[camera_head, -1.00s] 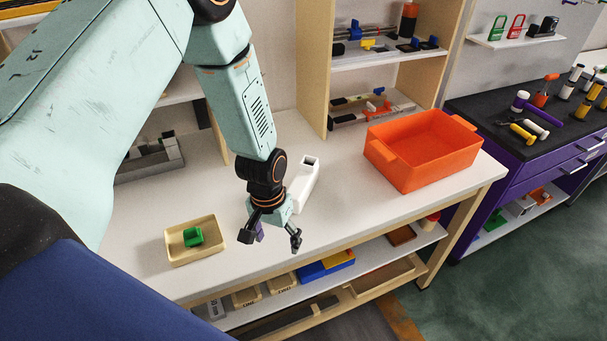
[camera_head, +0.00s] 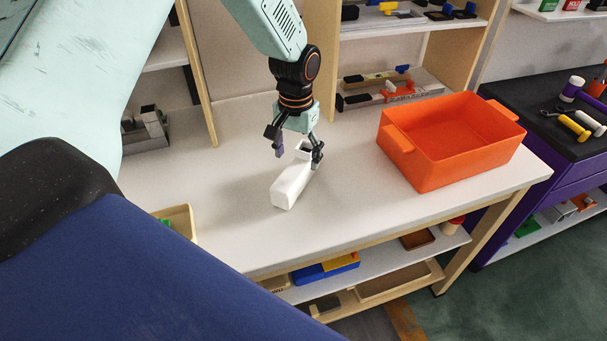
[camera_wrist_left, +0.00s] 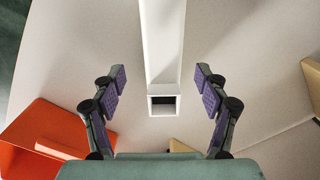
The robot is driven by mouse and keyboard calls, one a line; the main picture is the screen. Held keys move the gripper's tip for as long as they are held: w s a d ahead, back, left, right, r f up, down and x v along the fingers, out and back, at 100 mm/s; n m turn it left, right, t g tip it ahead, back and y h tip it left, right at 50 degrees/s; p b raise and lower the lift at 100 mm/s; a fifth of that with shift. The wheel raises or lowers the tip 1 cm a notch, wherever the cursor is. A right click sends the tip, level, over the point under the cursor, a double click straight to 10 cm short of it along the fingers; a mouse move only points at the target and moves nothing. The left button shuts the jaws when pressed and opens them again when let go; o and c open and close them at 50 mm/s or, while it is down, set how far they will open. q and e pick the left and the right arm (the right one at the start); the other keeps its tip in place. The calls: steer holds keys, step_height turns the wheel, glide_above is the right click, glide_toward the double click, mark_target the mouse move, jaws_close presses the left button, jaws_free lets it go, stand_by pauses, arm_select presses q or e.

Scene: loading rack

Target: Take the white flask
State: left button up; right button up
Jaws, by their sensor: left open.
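My right gripper is not in view.
An orange bin (camera_head: 450,150) stands right of the flask on the white table (camera_head: 225,225). A shallow wooden tray (camera_head: 182,212) is at the left, partly hidden by my arm. Shelves hold parts behind. The table front around the flask is clear.

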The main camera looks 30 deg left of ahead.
mark_target(294, 171)
arm_select(q)
steer(key=shift+s+f, duration=0.15)
steer(key=shift+f, duration=0.35)
steer(key=f, duration=0.1)
steer(key=s+a+f, duration=0.1)
steer(key=shift+s+f, duration=0.25)
steer(key=shift+f, duration=0.1)
steer(key=f, duration=0.1)
steer(key=d+f, duration=0.1)
steer(key=f, duration=0.1)
steer(key=shift+w+f, duration=0.15)
steer(key=shift+w, duration=0.05)
steer(key=shift+w+f, duration=0.15)
steer(key=shift+f, duration=0.05)
steer(key=shift+a, duration=0.15)
steer(key=shift+s+a, duration=0.2)
steer(key=shift+s, duration=0.1)
steer(key=shift+c, duration=1.1)
steer(key=shift+w+d, duration=0.3)
steer(key=c, duration=0.6)
steer(key=shift+s+a, duration=0.25)
steer(key=c, duration=0.6)
steer(key=shift+w+d+r, duration=0.1)
steer(key=shift+w+d, duration=0.1)
steer(key=shift+w, duration=0.05)
steer(key=shift+c, duration=0.6)
